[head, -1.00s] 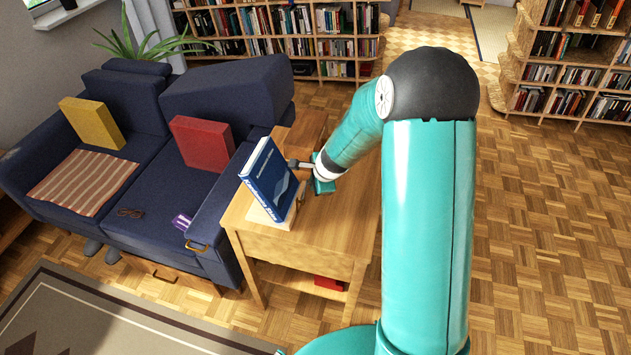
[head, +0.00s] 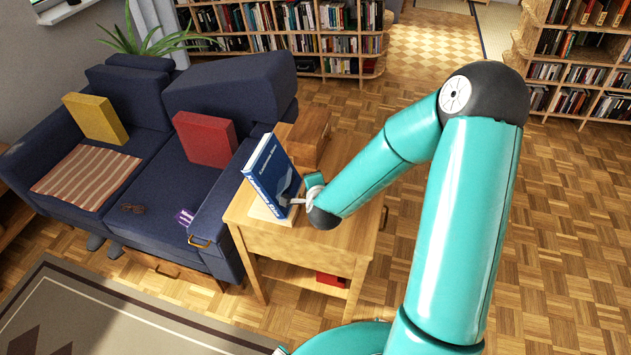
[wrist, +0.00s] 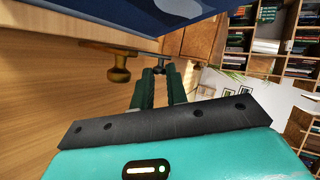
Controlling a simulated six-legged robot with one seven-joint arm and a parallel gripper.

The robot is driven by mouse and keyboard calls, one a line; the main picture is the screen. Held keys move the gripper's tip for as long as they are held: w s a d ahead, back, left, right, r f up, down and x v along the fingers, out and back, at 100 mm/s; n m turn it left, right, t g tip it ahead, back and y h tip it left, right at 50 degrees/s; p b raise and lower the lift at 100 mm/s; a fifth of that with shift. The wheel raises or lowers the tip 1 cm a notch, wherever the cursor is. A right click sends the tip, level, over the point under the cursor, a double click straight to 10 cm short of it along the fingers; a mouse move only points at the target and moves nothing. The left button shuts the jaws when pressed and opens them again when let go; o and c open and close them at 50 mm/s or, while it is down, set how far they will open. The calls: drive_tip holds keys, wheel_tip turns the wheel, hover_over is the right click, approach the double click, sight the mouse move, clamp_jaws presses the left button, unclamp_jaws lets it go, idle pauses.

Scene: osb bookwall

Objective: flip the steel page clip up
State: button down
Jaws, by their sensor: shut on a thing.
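A blue book (head: 268,178) stands tilted back on a wooden book stand (head: 266,213) on the side table. Its dark blue edge (wrist: 140,14) crosses the top of the wrist view. My gripper (head: 291,202) is at the lower right of the book. In the wrist view my gripper (wrist: 160,74) has its dark green fingers close together on a small dark metal end, which I take as the steel page clip (wrist: 159,66). Most of the clip is hidden. A brass knob (wrist: 118,73) sticks out from the stand's ledge, left of the fingers and apart from them.
A wooden box (head: 308,135) stands behind the book on the side table (head: 338,240). A blue sofa (head: 150,180) with a yellow cushion (head: 95,118) and a red cushion (head: 205,138) is on the left. Bookshelves (head: 320,40) stand behind. The parquet floor on the right is clear.

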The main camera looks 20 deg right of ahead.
drive_tip(key=shift+s+a+f+n+t+h, duration=0.15)
drive_tip(key=shift+s+a+n+t+h, duration=0.2)
drive_tip(key=shift+t, duration=0.4)
drive_tip(key=shift+s+a+f+n+t+h, duration=0.15)
drive_tip(key=shift+s+a+t, duration=0.25)
drive_tip(key=shift+t, duration=0.35)
drive_tip(key=shift+d, duration=0.1)
drive_tip(key=c, duration=1.4)
unclamp_jaws()
drive_tip(key=shift+r, duration=0.15)
drive_tip(key=shift+s+d, duration=0.1)
